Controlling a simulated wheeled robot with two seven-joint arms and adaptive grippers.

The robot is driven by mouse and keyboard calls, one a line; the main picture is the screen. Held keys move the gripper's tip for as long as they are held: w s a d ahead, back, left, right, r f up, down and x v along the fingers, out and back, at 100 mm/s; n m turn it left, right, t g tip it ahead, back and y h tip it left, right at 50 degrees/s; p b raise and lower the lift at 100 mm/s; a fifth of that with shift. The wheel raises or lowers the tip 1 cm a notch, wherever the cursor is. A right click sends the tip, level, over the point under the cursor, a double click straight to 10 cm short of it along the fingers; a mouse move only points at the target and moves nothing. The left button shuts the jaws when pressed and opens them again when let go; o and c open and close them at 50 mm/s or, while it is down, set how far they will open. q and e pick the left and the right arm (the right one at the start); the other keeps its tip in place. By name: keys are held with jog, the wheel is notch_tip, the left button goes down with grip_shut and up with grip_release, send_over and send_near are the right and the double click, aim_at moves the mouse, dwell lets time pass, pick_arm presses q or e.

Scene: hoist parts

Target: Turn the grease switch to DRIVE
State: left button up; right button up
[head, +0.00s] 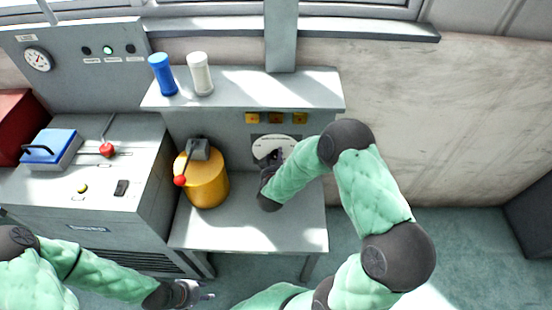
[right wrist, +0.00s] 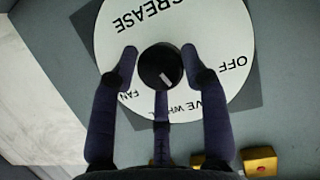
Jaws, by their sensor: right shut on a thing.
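The grease switch is a white round dial (head: 288,143) on the grey panel. In the right wrist view its plate (right wrist: 215,30) carries upside-down lettering: GREASE at the top, OFF at the right, FAN at the lower left, and a partly covered label reading "VE WH" at the bottom. Its black knob (right wrist: 158,60) has a pale mark pointing down and slightly right. My right gripper (right wrist: 158,58) has its fingers on both sides of the knob, shut on it; it also shows at the dial in the head view (head: 268,158). My left gripper (head: 192,294) is low at the left, away from the switch.
A yellow grease pot (head: 208,186) with a red-knobbed lever stands left of the dial. Blue (head: 162,75) and white (head: 200,74) canisters stand on the shelf above. Yellow blocks (head: 276,118) line the panel over the dial. A console (head: 88,205) is at the left.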

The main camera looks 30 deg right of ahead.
jog(key=shift+a+n+p, duration=0.15)
jog(key=shift+n+p, duration=0.15)
jog(key=shift+p, duration=0.1)
jog(key=shift+f, duration=0.15)
jog(key=o, duration=1.1)
jog(key=v, duration=1.2)
jog(key=shift+w+a, duration=0.1)
